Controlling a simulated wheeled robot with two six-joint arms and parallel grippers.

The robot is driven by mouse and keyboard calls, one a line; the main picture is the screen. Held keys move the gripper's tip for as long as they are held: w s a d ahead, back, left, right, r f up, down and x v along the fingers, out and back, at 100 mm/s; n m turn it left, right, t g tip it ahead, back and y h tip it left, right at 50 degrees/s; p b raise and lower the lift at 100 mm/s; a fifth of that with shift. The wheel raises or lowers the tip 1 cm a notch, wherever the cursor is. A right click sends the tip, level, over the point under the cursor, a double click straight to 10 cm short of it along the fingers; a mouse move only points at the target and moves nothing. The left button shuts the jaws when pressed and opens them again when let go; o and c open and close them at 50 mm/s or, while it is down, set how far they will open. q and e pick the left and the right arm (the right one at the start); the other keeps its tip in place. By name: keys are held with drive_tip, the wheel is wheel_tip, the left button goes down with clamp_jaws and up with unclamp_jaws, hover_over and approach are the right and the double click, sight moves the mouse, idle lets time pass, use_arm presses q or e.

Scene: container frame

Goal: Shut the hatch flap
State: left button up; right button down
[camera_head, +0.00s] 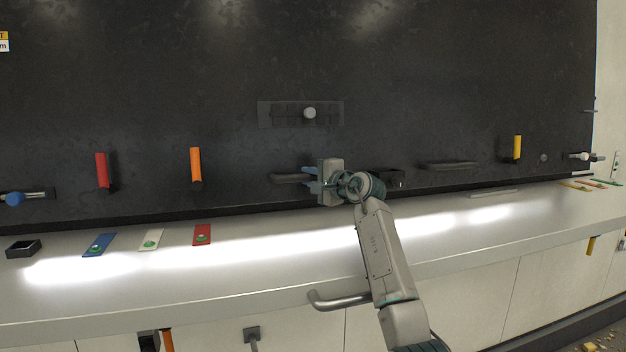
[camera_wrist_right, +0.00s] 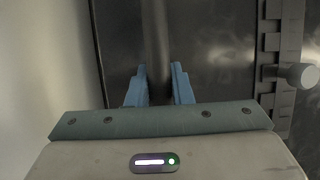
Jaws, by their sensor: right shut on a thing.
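My right gripper (camera_head: 312,182) is at the dark wall panel (camera_head: 230,70), with its blue fingers on either side of a dark bar handle (camera_head: 287,178). The wrist view shows the same handle (camera_wrist_right: 157,40) running between the fingers of my gripper (camera_wrist_right: 160,84), which is shut on it. The hatch flap's outline cannot be told apart from the dark panel in the head view. A thin straight edge runs beside the handle in the wrist view; I cannot tell whether it is the flap's. My left gripper is not in view.
A slotted plate with a pale knob (camera_head: 309,113) is above the handle. Red (camera_head: 102,169), orange (camera_head: 195,164) and yellow (camera_head: 517,147) levers stick out of the panel. Another dark bar (camera_head: 448,166) is to the right. The white counter (camera_head: 270,256) below carries coloured tags and a black tray (camera_head: 23,249).

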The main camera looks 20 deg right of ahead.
drive_tip(key=shift+r, duration=0.2)
drive_tip(key=c, duration=1.3)
unclamp_jaws()
drive_tip(key=shift+c, duration=0.2)
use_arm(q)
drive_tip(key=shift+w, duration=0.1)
use_arm(e)
drive_tip(key=shift+o, duration=0.2)
drive_tip(key=shift+s, duration=0.15)
drive_tip(key=shift+f, duration=0.2)
drive_tip(key=b+v, duration=0.2)
drive_tip(key=v, duration=0.4)
drive_tip(key=shift+s+d+f+b, duration=0.1)
drive_tip(key=shift+s+d+b, duration=0.1)
drive_tip(key=shift+b, duration=0.1)
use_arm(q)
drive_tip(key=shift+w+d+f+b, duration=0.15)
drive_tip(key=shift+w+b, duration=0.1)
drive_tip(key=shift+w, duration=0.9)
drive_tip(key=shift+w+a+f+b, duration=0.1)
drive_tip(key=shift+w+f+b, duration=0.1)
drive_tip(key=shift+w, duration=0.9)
use_arm(e)
drive_tip(key=shift+v, duration=2.15)
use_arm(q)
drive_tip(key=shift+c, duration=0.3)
